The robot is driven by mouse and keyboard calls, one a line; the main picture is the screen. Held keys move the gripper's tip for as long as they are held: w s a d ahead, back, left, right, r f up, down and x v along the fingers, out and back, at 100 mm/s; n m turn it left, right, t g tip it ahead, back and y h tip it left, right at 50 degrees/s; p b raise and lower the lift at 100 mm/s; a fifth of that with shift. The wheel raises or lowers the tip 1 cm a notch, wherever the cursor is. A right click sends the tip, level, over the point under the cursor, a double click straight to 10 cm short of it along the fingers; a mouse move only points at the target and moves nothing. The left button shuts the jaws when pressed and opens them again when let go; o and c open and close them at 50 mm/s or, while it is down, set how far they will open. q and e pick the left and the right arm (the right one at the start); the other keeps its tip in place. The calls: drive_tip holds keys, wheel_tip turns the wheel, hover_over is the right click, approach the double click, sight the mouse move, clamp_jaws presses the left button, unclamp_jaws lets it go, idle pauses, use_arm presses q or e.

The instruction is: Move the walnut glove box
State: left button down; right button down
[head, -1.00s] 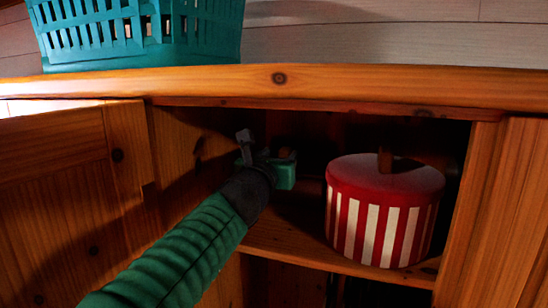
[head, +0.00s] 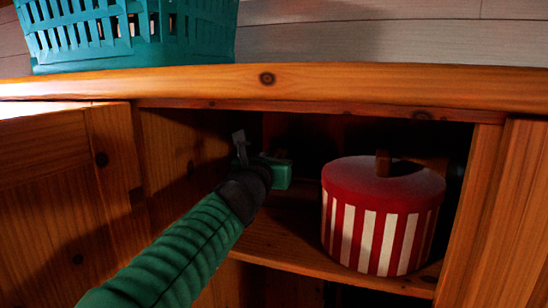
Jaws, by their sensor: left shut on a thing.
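My left arm reaches through the open cupboard front. Its gripper (head: 262,166), with a grey finger and a green part showing, is over the left part of the inner shelf. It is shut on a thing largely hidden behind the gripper. A dark brown shape just beyond the green part looks like the walnut glove box, but shadow hides its outline and I cannot tell whether it touches the shelf. My right gripper is not in view.
A round red-lidded box (head: 380,215) with red and white stripes stands on the shelf (head: 285,249), right of my gripper. A teal basket (head: 130,40) sits on the cupboard top (head: 400,80). Wooden doors (head: 50,190) flank the opening. The back is very dark.

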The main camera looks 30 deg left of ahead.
use_arm(q)
drive_tip(key=shift+s+a+f, duration=0.15)
drive_tip(key=shift+a, duration=0.35)
drive_tip(key=shift+s+a+f, duration=0.1)
drive_tip(key=shift+a+f, duration=0.05)
drive_tip(key=shift+a, duration=0.35)
drive_tip(key=shift+w+d+f, duration=0.1)
drive_tip(key=shift+d, duration=0.15)
